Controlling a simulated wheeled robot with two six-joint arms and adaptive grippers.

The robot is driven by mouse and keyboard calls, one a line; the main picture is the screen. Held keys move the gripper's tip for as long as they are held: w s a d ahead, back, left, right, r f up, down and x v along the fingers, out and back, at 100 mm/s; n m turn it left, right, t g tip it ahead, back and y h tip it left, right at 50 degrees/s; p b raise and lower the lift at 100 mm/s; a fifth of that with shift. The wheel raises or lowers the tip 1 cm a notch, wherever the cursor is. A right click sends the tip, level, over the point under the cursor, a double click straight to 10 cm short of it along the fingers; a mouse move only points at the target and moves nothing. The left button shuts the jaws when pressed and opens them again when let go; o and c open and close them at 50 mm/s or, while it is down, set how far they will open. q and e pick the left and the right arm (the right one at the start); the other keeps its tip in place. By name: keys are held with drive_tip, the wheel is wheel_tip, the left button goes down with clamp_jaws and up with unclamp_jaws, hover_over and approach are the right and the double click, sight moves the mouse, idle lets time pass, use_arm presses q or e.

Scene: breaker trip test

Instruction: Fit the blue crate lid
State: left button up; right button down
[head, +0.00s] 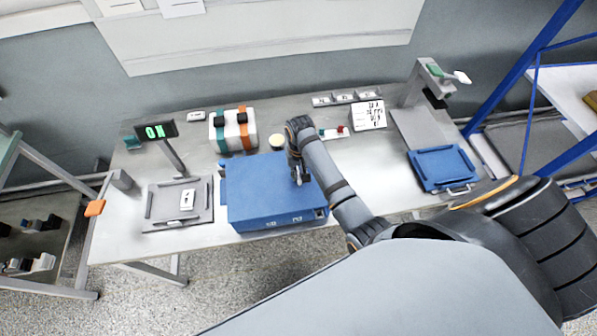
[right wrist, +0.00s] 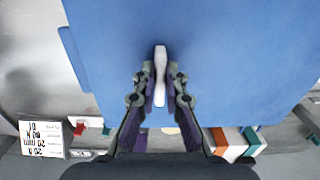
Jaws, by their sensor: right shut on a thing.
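The blue lid (head: 255,182) is a broad flat panel lying over the blue crate (head: 275,223) at the front middle of the table. In the right wrist view the lid (right wrist: 225,50) fills most of the picture, with a pale upright handle (right wrist: 160,75) in its middle. My right gripper (head: 299,176) is shut on this handle, one finger on each side, as the right wrist view (right wrist: 160,85) shows. The lid looks roughly level and lined up with the crate. I cannot tell whether a small gap lies between them. My left gripper is not in view.
A grey tray (head: 160,220) and a green display on a post (head: 156,130) stand left of the crate. An orange, green and white block (head: 233,142) stands behind it. A blue tray (head: 440,182) lies at the right below a grey stand (head: 412,125). Bare table separates crate and blue tray.

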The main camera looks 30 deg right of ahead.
drive_tip(key=c, duration=1.3)
unclamp_jaws()
drive_tip(key=shift+c, duration=0.2)
wheel_tip(320, 180, up, 8)
drive_tip(key=shift+f, duration=0.2)
